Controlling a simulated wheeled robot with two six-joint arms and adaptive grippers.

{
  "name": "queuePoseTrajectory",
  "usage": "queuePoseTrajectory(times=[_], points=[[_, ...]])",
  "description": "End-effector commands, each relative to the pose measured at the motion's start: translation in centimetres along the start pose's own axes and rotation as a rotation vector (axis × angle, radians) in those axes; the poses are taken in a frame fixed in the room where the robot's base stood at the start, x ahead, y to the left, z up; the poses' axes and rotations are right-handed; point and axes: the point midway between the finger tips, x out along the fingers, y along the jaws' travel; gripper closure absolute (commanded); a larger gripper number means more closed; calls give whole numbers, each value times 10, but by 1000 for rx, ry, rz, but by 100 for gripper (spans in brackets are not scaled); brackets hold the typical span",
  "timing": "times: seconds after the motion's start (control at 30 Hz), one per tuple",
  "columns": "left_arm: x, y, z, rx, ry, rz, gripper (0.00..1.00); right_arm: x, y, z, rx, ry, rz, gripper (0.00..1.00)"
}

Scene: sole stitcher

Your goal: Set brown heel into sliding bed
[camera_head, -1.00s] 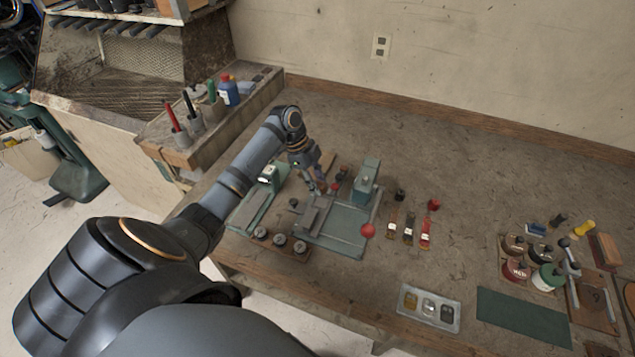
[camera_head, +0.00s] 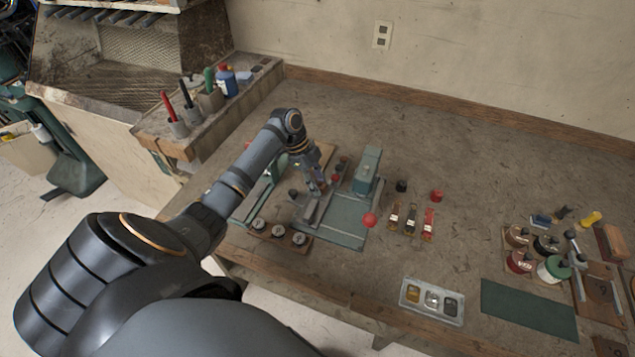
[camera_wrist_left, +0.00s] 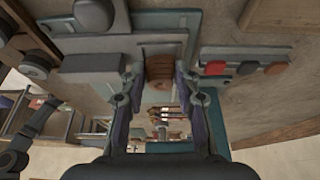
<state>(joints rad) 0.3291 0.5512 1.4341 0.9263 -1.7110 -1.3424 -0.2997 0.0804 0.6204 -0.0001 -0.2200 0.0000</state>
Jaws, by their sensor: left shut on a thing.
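My left gripper (camera_head: 317,184) is shut on the brown heel (camera_wrist_left: 160,70), which shows between the fingertips in the left wrist view. In the head view the heel is too small and covered to make out. The gripper points down over the left part of the green sole stitcher (camera_head: 346,217), beside its grey bar. A pale plate of the stitcher shows around the heel in the wrist view. I cannot tell whether the heel touches it or which part is the sliding bed. My right gripper is not in view.
A green upright block (camera_head: 368,168) and a red ball knob (camera_head: 370,220) stand at the stitcher's right. A rack with several round pieces (camera_head: 280,231) lies in front. Small strips (camera_head: 411,220) lie to the right. A metal tray (camera_head: 432,301) is near the front edge.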

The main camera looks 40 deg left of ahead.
Motion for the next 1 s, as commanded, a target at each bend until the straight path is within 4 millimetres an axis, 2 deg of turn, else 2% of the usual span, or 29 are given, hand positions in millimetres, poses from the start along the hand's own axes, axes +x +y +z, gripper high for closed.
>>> queuePoseTrajectory(times=[1.0], points=[[-1,0,0,0,0,0,96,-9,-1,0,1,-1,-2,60]])
